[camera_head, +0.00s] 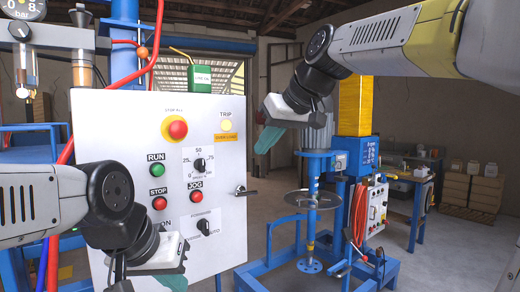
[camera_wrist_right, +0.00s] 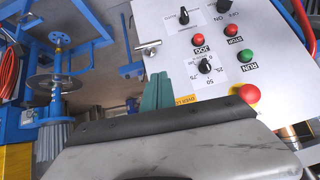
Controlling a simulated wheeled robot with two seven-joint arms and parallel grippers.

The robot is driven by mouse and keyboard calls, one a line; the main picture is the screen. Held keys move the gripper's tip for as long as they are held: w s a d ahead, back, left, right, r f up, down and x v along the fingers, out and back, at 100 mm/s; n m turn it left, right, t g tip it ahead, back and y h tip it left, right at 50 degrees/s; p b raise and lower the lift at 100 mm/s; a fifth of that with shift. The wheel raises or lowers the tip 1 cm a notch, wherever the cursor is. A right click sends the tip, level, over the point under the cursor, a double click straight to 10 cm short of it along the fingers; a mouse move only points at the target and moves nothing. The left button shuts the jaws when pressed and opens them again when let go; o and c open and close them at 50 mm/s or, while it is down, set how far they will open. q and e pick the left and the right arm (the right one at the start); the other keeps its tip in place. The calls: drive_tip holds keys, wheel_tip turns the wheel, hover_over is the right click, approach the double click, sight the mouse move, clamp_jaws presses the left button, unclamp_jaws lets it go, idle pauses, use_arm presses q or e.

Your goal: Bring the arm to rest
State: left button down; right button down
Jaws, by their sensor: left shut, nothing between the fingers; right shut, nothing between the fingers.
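My right gripper (camera_head: 266,139) hangs in front of the upper right edge of the white control panel (camera_head: 226,235), its green fingers shut and empty. In the right wrist view the shut fingers (camera_wrist_right: 155,92) show against the panel's edge, near the yellow label. My left gripper (camera_head: 174,282) is low in front of the panel, at the bottom of the head view. Its green fingers are shut and empty, partly cut off by the frame. My left arm covers the panel's lower left part. No contact with the panel is clear for either gripper.
The blue disperser mixer (camera_head: 353,187) with a round disc stands behind on the right. Open floor (camera_head: 440,262) lies at far right.

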drive_tip(key=s+d+f+m+h, duration=0.2)
drive_tip(key=s+d+f, duration=0.4)
drive_tip(key=f, duration=0.5)
drive_tip(key=s+d+f+m+h, duration=0.1)
drive_tip(key=s+d+f+m, duration=0.3)
drive_tip(key=s+f, duration=0.6)
drive_tip(key=shift+s+d+f+g+h, duration=0.3)
drive_tip(key=shift+d+f+h, duration=0.1)
drive_tip(key=shift+d+f, duration=0.6)
drive_tip(key=shift+r, duration=0.1)
